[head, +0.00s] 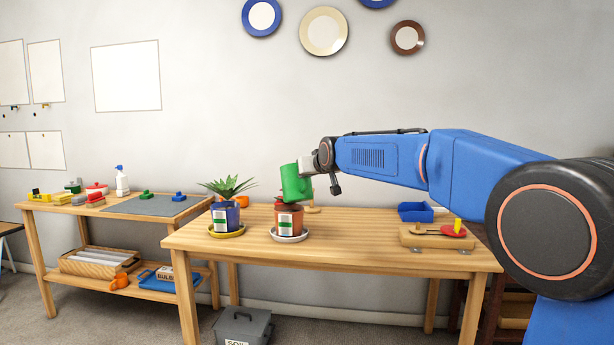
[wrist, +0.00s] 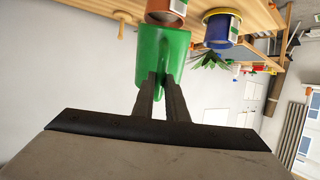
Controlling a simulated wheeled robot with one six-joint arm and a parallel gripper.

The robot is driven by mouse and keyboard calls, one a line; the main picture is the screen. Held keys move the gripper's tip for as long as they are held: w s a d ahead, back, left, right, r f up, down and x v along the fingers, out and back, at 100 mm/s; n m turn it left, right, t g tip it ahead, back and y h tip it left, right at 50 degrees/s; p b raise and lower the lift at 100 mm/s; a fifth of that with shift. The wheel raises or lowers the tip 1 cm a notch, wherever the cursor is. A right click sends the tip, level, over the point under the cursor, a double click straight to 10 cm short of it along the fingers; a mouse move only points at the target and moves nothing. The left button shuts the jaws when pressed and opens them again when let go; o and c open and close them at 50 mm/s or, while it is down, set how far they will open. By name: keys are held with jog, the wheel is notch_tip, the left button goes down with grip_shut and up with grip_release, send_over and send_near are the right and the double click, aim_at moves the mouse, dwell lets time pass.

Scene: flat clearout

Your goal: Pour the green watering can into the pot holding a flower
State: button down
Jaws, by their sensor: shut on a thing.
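My gripper (wrist: 163,90) is shut on the green watering can (wrist: 160,52) and holds it in the air. In the head view the green can (head: 292,183) is tilted, just above and touching or nearly touching the terracotta pot (head: 290,222). That pot stands on a white saucer (head: 289,238). The can hides most of what is in it; a little dark red shows at its top. In the wrist view the terracotta pot (wrist: 167,10) is cut by the top edge. I cannot see whether water flows.
A blue pot (head: 226,217) with a spiky green plant (head: 228,187) stands on a yellow saucer (head: 226,232) left of the terracotta pot. A blue tray (head: 416,212) and a wooden board (head: 437,238) with red and yellow pieces lie at right. A second bench (head: 120,215) stands behind left.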

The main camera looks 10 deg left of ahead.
jog(key=shift+r, duration=0.2)
jog(key=shift+w+a+r+g+h, duration=0.1)
jog(key=shift+w+r+g+h, duration=0.2)
jog(key=shift+r+g, duration=0.3)
jog(key=shift+r, duration=0.25)
dwell(0.4)
jog(key=shift+w+a+r+g+h, duration=0.35)
jog(key=shift+w+r+g+h, duration=0.25)
jog(key=shift+g, duration=0.4)
dwell(5.5)
